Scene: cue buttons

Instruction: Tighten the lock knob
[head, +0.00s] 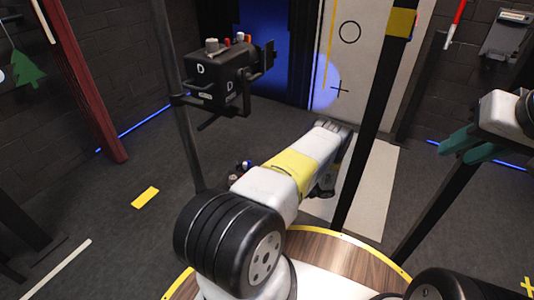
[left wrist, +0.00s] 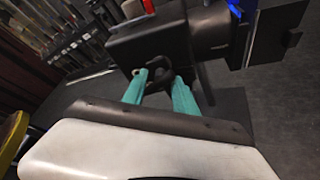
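A black camera-like box (head: 220,80) marked "D" stands on a dark pole in the head view, with a grey knob and red-topped controls on top. In the left wrist view a dark box (left wrist: 150,45) has a red and a white control on top. A dark curved, knob-like part (left wrist: 158,73) sits below it, between the teal fingers of my left gripper (left wrist: 160,78). These fingers are apart; contact is unclear. In the head view my left arm hides its own fingers. My right gripper (head: 466,148) is at the right edge, its teal fingers apart and empty.
A dark post (head: 372,120) with a yellow band stands right of centre. A round wooden surface (head: 330,262) with a yellow rim lies below. Open floor (head: 110,215) is at left.

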